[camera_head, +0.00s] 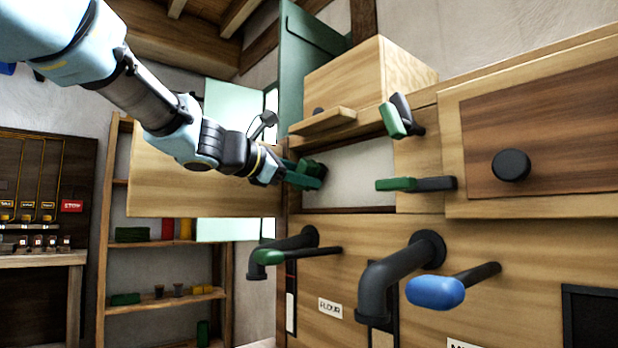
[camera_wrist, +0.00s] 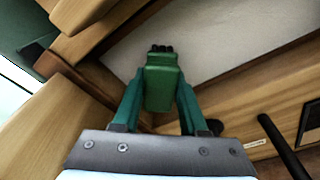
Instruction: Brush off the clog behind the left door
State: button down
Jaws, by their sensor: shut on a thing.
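My gripper (camera_head: 303,176) is at the front of the open compartment on the left. In the wrist view my gripper (camera_wrist: 158,98) has its two green fingers closed on a green block with dark tips at its far end, which looks like the brush (camera_wrist: 162,80). The left door (camera_head: 170,170) is a pale wooden panel, swung wide open to the left. Behind it the compartment (camera_head: 350,178) shows a pale, plain inner surface, also seen in the wrist view (camera_wrist: 220,45). I cannot make out a clog in either view.
The right door (camera_head: 550,130) is closed. Shelves (camera_head: 160,300) stand at left.

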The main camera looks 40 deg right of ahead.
jog(key=shift+w+a+b, duration=0.1)
jog(key=shift+a+b, duration=0.4)
jog(key=shift+a, duration=1.9)
jog(key=a, duration=0.3)
jog(key=shift+w+b, duration=0.1)
jog(key=shift+b, duration=0.3)
